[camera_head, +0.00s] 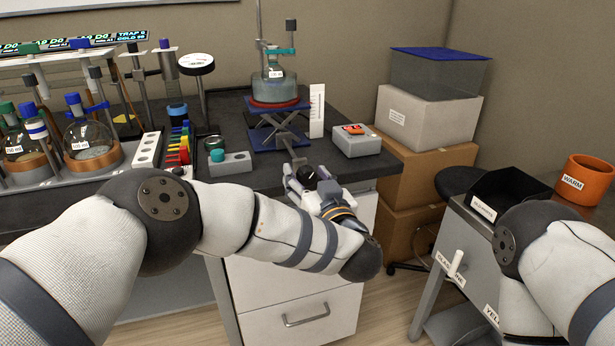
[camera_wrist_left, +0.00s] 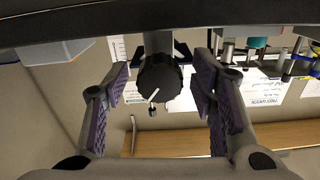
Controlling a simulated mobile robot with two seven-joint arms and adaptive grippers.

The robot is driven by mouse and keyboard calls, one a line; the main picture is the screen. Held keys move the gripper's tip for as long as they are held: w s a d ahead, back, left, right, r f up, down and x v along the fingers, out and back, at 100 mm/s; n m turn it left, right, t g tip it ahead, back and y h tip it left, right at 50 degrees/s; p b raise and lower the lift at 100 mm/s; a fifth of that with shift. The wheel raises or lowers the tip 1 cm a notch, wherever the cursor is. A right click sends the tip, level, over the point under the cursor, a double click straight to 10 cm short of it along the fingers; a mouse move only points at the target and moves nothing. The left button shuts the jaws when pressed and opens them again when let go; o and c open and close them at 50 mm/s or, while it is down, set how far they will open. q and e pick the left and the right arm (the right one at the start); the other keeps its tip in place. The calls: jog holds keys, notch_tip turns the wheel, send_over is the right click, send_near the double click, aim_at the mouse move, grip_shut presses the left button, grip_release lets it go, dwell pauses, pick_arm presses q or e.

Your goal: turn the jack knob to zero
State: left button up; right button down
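The blue lab jack (camera_head: 263,139) stands near the right end of the dark bench, with a labelled flask (camera_head: 273,86) on its top. A rod runs from it toward me to the black jack knob (camera_head: 307,175) at the bench's front edge. In the left wrist view the knob (camera_wrist_left: 153,78) is round, with a white pointer line slanting across its face. My left gripper (camera_head: 304,184) is at the knob. Its purple-padded fingers (camera_wrist_left: 161,82) are apart on either side of the knob, with gaps showing on both sides. My right gripper is out of view.
A white scale card (camera_head: 317,111) stands beside the jack. A grey box with a red-orange top (camera_head: 356,140) sits right of it.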

pick_arm(q)
jog(key=v, duration=1.2)
